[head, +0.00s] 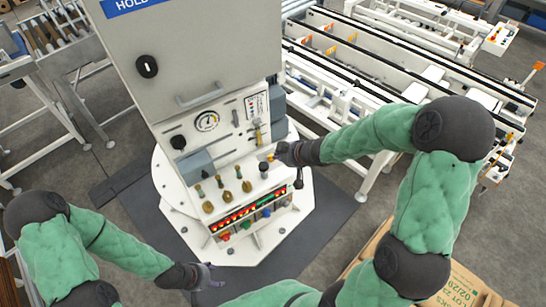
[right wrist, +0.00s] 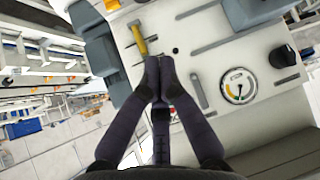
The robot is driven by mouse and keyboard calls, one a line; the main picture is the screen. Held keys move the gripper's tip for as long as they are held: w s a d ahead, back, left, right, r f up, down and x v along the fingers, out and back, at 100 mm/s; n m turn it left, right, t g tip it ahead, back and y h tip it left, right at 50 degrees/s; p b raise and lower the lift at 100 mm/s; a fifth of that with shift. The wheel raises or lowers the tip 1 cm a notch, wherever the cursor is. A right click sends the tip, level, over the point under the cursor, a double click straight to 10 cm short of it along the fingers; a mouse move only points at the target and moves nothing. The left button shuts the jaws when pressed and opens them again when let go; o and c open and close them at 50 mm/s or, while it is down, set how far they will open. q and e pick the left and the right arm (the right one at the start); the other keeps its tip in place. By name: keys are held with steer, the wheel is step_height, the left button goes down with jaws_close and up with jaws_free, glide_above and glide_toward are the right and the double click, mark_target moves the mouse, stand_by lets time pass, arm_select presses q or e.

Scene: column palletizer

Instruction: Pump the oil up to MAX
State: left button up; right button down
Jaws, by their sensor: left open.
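The machine's front panel (head: 222,145) carries a round gauge (head: 207,121), which also shows in the right wrist view (right wrist: 238,86). A marked white plate (head: 256,105) sits at its upper right; its level cannot be read. A yellow handle (right wrist: 139,38) shows beyond my right fingertips in the right wrist view, and a yellow-orange piece (head: 270,158) lies beside them in the head view. My right gripper (right wrist: 160,62) has its fingertips together close to the panel, with nothing visible between them. My left gripper (head: 207,277) is open and empty, low in front of the machine.
Several brass-coloured knobs (head: 227,196) stand on the lower ledge above a red-lit row (head: 238,217). A black knob (head: 147,66) is on the upper door. Conveyors (head: 400,60) stand at the right, a cardboard box (head: 465,288) at the lower right.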

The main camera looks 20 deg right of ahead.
steer(key=shift+f, duration=0.1)
steer(key=b, duration=0.5)
glide_above(266, 168)
step_height(266, 168, down, 7)
steer(key=shift+w+f, duration=0.15)
steer(key=shift+f, duration=0.05)
step_height(266, 168, down, 2)
steer(key=shift+f+b, duration=0.2)
steer(key=shift+b, duration=0.2)
steer(key=shift+f, duration=0.6)
